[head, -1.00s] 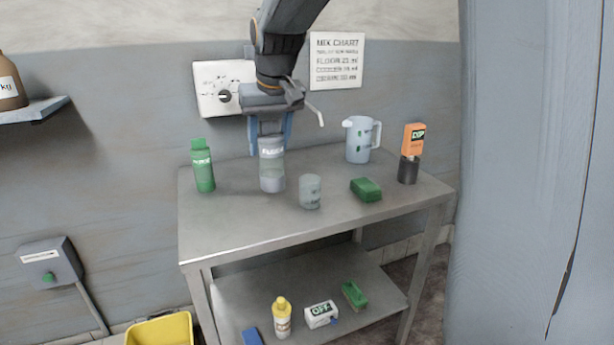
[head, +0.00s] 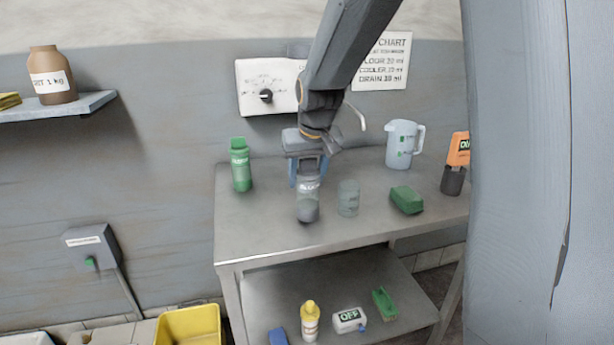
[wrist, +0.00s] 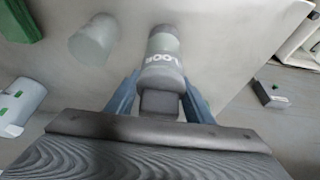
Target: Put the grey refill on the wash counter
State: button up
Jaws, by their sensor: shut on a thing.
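The bottle is upright over the left front part of the steel table (head: 275,235). I cannot tell whether its base touches the top. A clear cup (head: 348,198) stands just right of it, apart. No sign names the table as the wash counter.
A green bottle (head: 240,165) stands left on the table. A green block (head: 406,200), a jug (head: 403,145) and an orange-topped item (head: 456,160) stand right. The lower shelf holds a yellow bottle (head: 310,322) and other items. A pale panel (head: 530,170) blocks the far right.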

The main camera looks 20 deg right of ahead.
jog(key=shift+f, duration=0.15)
jog(key=o, duration=1.1)
jog(key=shift+o, duration=0.2)
jog(key=b+v, duration=0.1)
jog(key=v, duration=1.1)
jog(key=s+f+g, duration=0.4)
jog(key=s+f, duration=1.7)
jog(key=shift+s, duration=0.25)
jog(key=shift+d+f, duration=0.1)
